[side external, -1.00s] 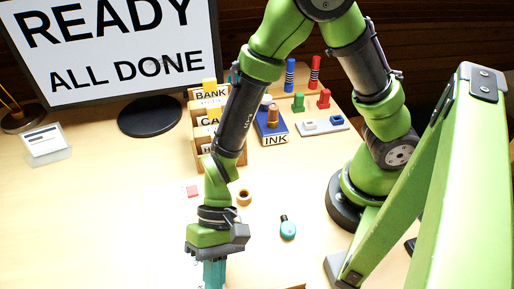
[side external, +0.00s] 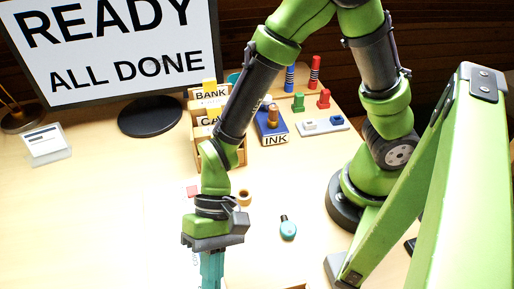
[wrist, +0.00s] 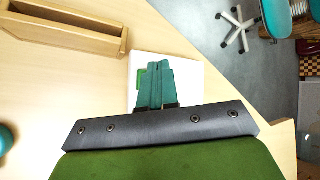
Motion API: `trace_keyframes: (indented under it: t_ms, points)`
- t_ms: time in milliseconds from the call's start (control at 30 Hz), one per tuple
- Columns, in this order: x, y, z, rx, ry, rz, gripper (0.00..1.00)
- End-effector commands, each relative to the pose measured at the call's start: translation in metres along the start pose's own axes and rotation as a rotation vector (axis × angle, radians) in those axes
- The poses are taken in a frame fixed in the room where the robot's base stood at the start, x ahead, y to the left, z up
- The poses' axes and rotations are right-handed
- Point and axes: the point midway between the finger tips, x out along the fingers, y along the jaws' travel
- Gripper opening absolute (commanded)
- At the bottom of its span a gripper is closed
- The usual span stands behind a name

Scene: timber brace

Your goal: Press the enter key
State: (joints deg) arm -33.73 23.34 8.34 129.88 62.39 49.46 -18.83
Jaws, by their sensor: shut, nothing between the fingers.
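My gripper (side external: 212,270) is shut and empty, with its teal fingers pointing down at the bottom edge of the side view. In the wrist view the closed fingers (wrist: 155,84) stand over a white pad (wrist: 191,74). A green patch (wrist: 141,78), possibly a key, shows on the pad just left of the fingers and is partly hidden by them. I see no lettering on it, and cannot tell whether the fingertips touch the pad. The screen (side external: 120,45) at the back left reads "READY" and "ALL DONE".
A wooden tray (wrist: 65,30) lies left of the pad in the wrist view. In the side view stand a wooden card holder (side external: 222,155), a blue ink box (side external: 271,126), a tape roll (side external: 244,197) and a teal bulb-shaped object (side external: 288,229).

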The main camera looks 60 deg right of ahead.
Motion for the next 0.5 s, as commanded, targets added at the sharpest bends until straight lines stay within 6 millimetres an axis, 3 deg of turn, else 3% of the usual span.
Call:
trace_keyframes:
  t_ms: [300, 500]
  points:
    - [-0.021, -0.016, 0.015, -0.002, 0.002, -0.001, 0.0]
    - [-0.024, -0.017, 0.018, 0.0, 0.001, 0.001, 0.0]
